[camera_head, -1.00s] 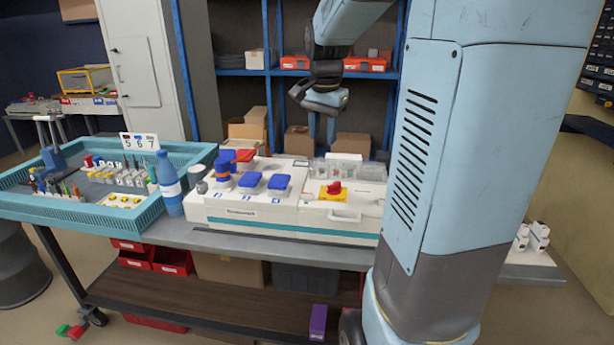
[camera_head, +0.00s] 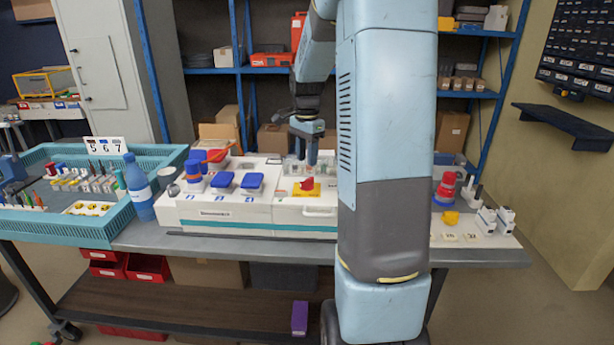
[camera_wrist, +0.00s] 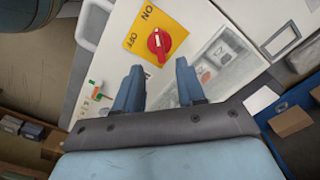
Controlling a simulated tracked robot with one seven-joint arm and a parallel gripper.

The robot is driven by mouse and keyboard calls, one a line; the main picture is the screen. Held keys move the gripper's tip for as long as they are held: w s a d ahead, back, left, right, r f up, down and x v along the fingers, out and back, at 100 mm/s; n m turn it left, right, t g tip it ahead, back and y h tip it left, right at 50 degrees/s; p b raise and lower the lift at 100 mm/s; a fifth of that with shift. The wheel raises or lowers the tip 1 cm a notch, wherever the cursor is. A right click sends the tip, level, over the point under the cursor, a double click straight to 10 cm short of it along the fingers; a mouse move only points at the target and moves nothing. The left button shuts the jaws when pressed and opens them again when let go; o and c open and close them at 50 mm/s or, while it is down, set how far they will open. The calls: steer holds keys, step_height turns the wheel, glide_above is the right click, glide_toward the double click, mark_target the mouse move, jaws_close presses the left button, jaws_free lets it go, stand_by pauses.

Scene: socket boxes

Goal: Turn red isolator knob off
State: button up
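The red isolator knob (camera_head: 307,184) sits on a yellow plate (camera_head: 297,190) on the right part of the white socket box (camera_head: 262,214). In the wrist view the red knob (camera_wrist: 159,41) has a white mark, and the yellow plate (camera_wrist: 139,30) carries the words ON and OFF. My gripper (camera_head: 311,160) hangs just above the knob in the head view. In the wrist view my gripper (camera_wrist: 158,68) is open, its two blue fingers apart and nothing between them. The knob lies just beyond the fingertips, apart from them.
Blue-capped sockets (camera_head: 223,181) stand on the box's left part. A blue bottle (camera_head: 138,188) and teal tray (camera_head: 80,230) are farther left. A white handle (camera_wrist: 92,22) is near the knob. A red and blue connector (camera_head: 445,189) and white blocks (camera_head: 487,220) stand right.

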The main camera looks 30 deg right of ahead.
mark_target(308, 179)
step_height(308, 179, down, 7)
stand_by(0.3)
steer(key=shift+c, duration=0.4)
jaws_close()
steer(key=shift+d, duration=0.1)
